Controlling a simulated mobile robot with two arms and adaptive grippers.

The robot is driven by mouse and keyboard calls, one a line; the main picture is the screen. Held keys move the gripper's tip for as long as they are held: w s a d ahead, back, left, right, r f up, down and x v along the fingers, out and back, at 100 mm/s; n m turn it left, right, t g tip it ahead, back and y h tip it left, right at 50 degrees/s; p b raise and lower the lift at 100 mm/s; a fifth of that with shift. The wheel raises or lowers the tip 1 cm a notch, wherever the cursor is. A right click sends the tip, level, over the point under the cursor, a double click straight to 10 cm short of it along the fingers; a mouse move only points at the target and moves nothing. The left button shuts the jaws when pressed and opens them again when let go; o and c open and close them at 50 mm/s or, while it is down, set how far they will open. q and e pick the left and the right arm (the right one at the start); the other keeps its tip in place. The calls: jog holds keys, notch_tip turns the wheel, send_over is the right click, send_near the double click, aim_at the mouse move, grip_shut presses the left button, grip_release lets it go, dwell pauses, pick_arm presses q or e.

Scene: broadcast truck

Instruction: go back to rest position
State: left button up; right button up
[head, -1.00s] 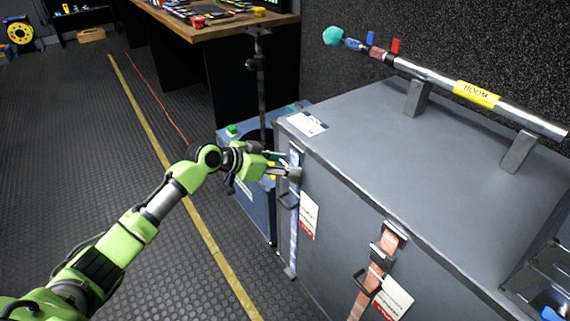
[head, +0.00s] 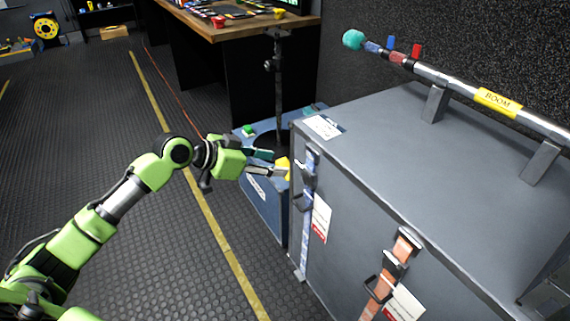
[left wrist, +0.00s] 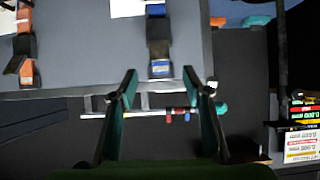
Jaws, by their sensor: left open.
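My left gripper (head: 277,163) is open and empty, to the left of the large grey case (head: 400,160) near its front left corner. In the left wrist view my left gripper's two fingers (left wrist: 165,85) stand apart with nothing between them. A blue and white strap (head: 307,195) with a dark buckle hangs on the case's front, just right of the gripper; the strap also shows in the left wrist view (left wrist: 158,35). I cannot tell a touch, and the fingers look apart from the strap. My right gripper is not in view.
An orange strap (head: 392,270) hangs farther right on the case. A boom pole (head: 460,88) rests on supports on top. A blue bin (head: 262,190) stands behind the gripper, and a wooden desk (head: 240,32) stands at the back. The dark floor (head: 90,120) at left is open.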

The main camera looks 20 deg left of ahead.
pick_arm(q)
jog(key=shift+s+a+r, duration=0.3)
jog(key=shift+s+r, duration=0.05)
jog(key=shift+s, duration=0.1)
jog(key=shift+f, duration=0.1)
